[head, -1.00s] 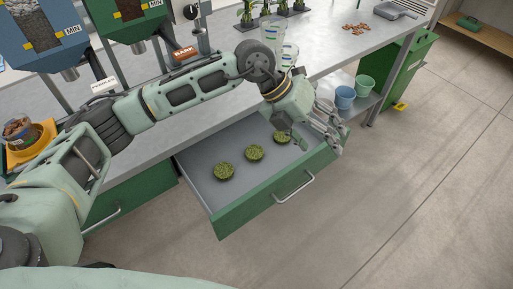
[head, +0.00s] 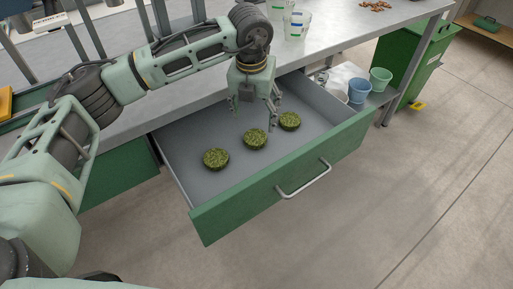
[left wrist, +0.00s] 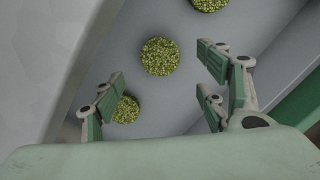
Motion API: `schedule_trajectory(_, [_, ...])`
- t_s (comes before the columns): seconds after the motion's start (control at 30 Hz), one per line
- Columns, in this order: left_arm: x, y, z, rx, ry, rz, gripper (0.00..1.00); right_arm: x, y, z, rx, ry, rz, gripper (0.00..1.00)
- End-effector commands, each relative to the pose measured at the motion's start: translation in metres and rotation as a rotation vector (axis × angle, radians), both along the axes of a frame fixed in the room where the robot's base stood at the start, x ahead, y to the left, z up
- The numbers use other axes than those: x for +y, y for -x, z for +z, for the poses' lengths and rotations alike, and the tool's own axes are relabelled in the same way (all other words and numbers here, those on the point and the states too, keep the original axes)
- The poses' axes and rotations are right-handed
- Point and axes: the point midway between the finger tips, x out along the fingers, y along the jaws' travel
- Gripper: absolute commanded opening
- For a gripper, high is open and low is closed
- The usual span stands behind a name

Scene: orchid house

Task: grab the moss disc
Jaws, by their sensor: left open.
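Three round green moss discs lie on the floor of the open drawer (head: 184,189): a left one (head: 215,158), a middle one (head: 255,139) and a right one (head: 290,121). My left gripper (head: 254,115) points down over the drawer, above and just behind the middle and right discs. It is open and empty. In the left wrist view, one moss disc (left wrist: 160,56) sits ahead between the open fingers (left wrist: 165,100), another (left wrist: 126,110) lies by the left finger, and a third (left wrist: 210,3) is cut by the top edge. My right gripper is not in view.
The drawer has a green front with a metal handle (head: 303,180). The grey bench top (head: 345,38) overhangs the drawer's back. Clear cups (head: 296,25) stand on the bench. Blue and green pots (head: 360,90) stand on a shelf to the right.

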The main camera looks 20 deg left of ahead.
Motion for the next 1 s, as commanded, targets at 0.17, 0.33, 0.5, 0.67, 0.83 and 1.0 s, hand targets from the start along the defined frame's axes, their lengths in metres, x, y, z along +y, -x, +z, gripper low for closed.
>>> schedule_trajectory(0.17, [0.0, -0.001, -0.017, 0.001, 0.0, 0.0, 0.67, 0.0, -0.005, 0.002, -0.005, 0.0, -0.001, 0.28])
schedule_trajectory(0.33, [0.001, -0.003, -0.033, 0.002, 0.0, 0.0, 0.67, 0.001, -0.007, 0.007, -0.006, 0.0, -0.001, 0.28])
schedule_trajectory(0.5, [0.003, -0.003, -0.051, 0.003, -0.001, 0.0, 0.67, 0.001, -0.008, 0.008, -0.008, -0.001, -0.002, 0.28])
schedule_trajectory(0.67, [0.004, -0.005, -0.076, 0.003, 0.001, 0.0, 0.67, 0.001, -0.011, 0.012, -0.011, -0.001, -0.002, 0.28])
schedule_trajectory(0.83, [0.005, -0.007, -0.084, -0.001, 0.001, -0.001, 0.67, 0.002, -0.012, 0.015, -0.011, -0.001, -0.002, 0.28])
schedule_trajectory(1.0, [0.005, -0.007, -0.083, -0.001, 0.001, -0.001, 0.64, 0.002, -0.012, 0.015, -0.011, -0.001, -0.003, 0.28])
